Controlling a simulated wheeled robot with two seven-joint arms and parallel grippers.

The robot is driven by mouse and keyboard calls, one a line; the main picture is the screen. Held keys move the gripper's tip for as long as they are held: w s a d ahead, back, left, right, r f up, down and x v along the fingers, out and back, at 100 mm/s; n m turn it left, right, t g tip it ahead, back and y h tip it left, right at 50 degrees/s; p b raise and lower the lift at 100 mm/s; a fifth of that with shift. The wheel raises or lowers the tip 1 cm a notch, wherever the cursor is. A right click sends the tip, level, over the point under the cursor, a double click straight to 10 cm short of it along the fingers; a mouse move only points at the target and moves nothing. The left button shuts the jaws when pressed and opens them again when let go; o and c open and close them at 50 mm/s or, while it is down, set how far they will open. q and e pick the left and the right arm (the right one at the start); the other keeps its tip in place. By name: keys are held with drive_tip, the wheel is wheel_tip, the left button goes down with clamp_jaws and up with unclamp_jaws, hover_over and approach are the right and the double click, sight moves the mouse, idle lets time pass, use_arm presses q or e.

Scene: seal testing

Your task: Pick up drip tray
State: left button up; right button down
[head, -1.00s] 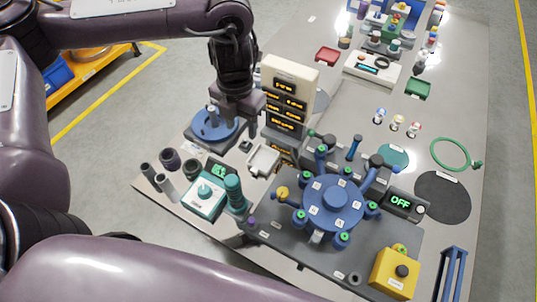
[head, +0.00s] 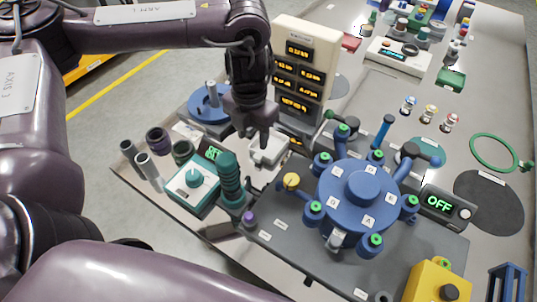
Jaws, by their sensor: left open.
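The drip tray (head: 266,156), a small pale open tray, sits on the table in front of the tall display tower, left of the blue hub. My left gripper (head: 257,134) points down over the tray's far side, its jaws open. Its fingers partly cover the far rim, and I cannot tell whether they touch it. My right gripper is not in view.
The display tower (head: 303,68) stands close behind the gripper. A blue round stand (head: 206,106) is to the left, and a teal-topped device (head: 194,181) and dark green stacked rings (head: 230,172) are in front. The blue multi-armed hub (head: 358,190) is close on the right.

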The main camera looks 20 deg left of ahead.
sight(256, 157)
use_arm(q)
drive_tip(key=f, duration=0.7)
drive_tip(key=shift+w+d+f, duration=0.15)
drive_tip(key=shift+d+f, duration=0.1)
drive_tip(key=shift+f, duration=0.1)
clamp_jaws()
